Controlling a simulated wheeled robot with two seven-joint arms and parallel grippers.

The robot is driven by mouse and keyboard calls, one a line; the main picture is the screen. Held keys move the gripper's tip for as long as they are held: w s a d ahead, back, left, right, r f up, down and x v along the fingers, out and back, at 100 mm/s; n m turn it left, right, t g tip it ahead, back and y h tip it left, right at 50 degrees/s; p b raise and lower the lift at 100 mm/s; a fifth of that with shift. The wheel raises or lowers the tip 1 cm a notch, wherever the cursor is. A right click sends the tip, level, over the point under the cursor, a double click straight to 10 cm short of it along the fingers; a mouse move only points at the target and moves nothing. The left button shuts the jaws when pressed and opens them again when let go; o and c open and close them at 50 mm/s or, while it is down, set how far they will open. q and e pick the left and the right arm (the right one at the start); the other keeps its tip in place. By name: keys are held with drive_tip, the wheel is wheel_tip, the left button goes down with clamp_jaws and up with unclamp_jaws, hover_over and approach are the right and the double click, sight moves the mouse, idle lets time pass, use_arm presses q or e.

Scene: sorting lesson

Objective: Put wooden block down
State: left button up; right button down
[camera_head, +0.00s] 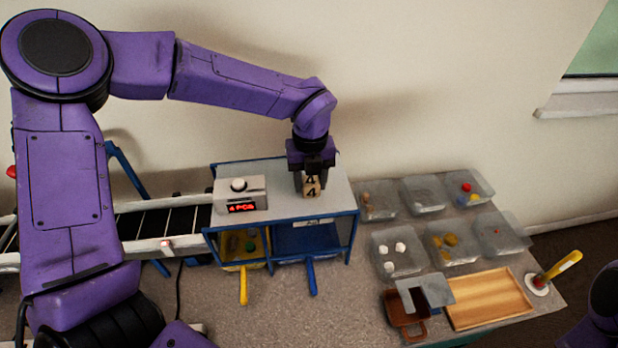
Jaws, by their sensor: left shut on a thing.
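The wooden block (312,189) is a small pale cube-like piece with dark 4s on its faces. My left gripper (311,178) points down over the grey top of the blue-framed stand (284,205) and is shut on the block. The block is at or just above the stand's top, near its right side; I cannot tell whether it touches. The fingers partly hide its upper part. My right gripper is not in view; only a piece of purple arm shows at the lower right.
A white device with a red display (241,194) sits on the stand, left of the block. Several clear bins (398,262) with small items stand to the right. A wooden tray (489,299) and a brown container (405,318) lie in front. A conveyor (160,222) runs at left.

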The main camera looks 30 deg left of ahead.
sight(311, 179)
use_arm(q)
drive_tip(key=shift+s+f, duration=0.1)
drive_tip(key=shift+f, duration=0.1)
drive_tip(key=o, duration=0.9)
drive_tip(key=shift+d, duration=0.1)
drive_tip(key=shift+o, duration=0.7)
drive_tip(key=shift+w, duration=0.2)
drive_tip(key=shift+r, duration=0.2)
wheel_tip(311, 179, up, 12)
drive_tip(key=shift+b, duration=0.45)
drive_tip(key=shift+r, duration=0.1)
